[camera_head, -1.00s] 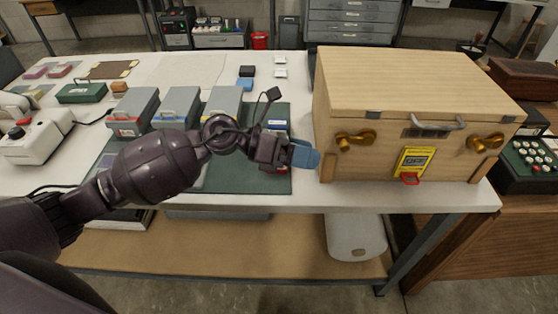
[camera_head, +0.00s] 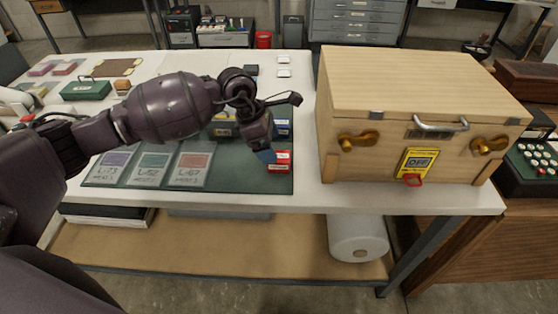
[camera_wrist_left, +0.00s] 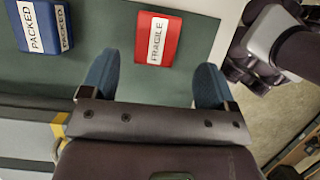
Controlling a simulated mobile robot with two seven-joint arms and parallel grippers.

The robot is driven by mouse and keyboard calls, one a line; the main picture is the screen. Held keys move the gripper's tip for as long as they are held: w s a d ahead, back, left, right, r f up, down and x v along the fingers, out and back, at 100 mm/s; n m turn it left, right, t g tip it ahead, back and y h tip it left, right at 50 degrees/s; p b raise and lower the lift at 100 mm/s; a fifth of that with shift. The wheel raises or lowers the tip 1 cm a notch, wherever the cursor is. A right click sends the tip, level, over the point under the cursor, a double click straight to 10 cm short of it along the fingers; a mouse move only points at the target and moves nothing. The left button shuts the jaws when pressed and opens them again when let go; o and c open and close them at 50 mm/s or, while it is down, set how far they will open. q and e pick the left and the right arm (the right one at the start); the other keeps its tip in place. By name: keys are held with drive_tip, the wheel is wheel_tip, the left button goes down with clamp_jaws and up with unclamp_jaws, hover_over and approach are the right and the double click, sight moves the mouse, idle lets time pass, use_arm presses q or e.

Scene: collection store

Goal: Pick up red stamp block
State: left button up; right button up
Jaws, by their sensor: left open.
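The red stamp block (camera_head: 279,161), with a white label, sits on the green mat (camera_head: 235,180) near its right front edge. In the left wrist view the red block (camera_wrist_left: 157,38) shows its "FRAGILE" label and lies just beyond the fingertips, between their lines. My left gripper (camera_head: 265,156) points down beside the block; its blue fingers (camera_wrist_left: 155,76) are apart with nothing between them. A blue stamp block (camera_head: 282,128) stands behind the red one; in the wrist view the blue block (camera_wrist_left: 45,25) reads "PACKED". My right gripper does not show.
A large wooden case (camera_head: 420,110) stands close to the right of the mat. Several labelled cards, one being a red-patched card (camera_head: 193,165), lie on the mat's left part. My left arm covers the boxes behind. A white table strip (camera_head: 304,140) is clear.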

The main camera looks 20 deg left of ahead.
sight(279, 155)
use_arm(q)
drive_tip(key=shift+x, duration=3.1)
drive_tip(key=shift+w, duration=0.2)
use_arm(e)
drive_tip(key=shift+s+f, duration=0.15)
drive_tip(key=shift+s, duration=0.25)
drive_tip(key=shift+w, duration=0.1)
use_arm(q)
drive_tip(key=shift+c, duration=1)
drive_tip(key=c, duration=0.8)
drive_tip(key=shift+r, duration=0.6)
drive_tip(key=shift+c, duration=0.2)
wheel_tip(279, 155, up, 19)
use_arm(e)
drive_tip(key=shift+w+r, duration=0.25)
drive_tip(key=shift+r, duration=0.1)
